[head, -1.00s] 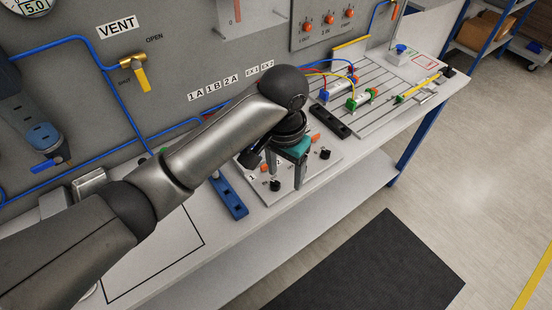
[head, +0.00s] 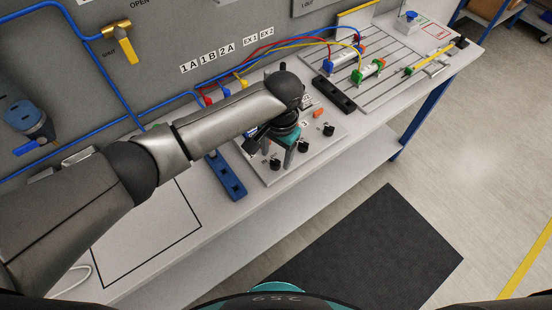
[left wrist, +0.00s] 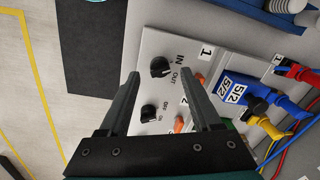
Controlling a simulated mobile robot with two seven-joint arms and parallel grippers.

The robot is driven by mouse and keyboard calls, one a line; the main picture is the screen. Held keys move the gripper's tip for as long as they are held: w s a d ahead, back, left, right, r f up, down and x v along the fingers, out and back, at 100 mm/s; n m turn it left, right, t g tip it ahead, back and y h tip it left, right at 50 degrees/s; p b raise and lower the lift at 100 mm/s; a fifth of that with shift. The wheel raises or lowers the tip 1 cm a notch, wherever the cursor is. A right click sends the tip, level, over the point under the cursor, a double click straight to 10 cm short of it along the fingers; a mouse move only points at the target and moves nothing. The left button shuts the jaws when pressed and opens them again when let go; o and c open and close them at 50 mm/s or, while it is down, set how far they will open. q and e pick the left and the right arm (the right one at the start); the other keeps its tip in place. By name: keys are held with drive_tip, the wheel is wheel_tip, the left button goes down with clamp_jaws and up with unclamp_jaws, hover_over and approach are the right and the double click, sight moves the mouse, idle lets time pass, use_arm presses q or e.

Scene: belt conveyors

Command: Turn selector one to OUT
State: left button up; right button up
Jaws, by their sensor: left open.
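Selector one (left wrist: 160,67) is a black knob with IN and OUT printed beside it, near the tag 1. In the head view it is the leftmost black knob (head: 275,163) on the light panel (head: 262,178). My left gripper (left wrist: 162,58) is open, and the knob appears between its two fingertips in the left wrist view. I cannot tell whether the fingers touch it or which way its pointer is set. In the head view the left gripper (head: 281,155) is over the panel beside selector one. My right gripper is not in view.
A second knob (left wrist: 148,112) marked OFF and ON is close to one finger. A third knob (head: 328,129) is further right. A blue valve block (left wrist: 245,98) with hoses is behind. A blue rail (head: 228,178) lies left of the panel.

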sight(275, 163)
use_arm(q)
drive_tip(key=shift+f, duration=1.2)
clamp_jaws()
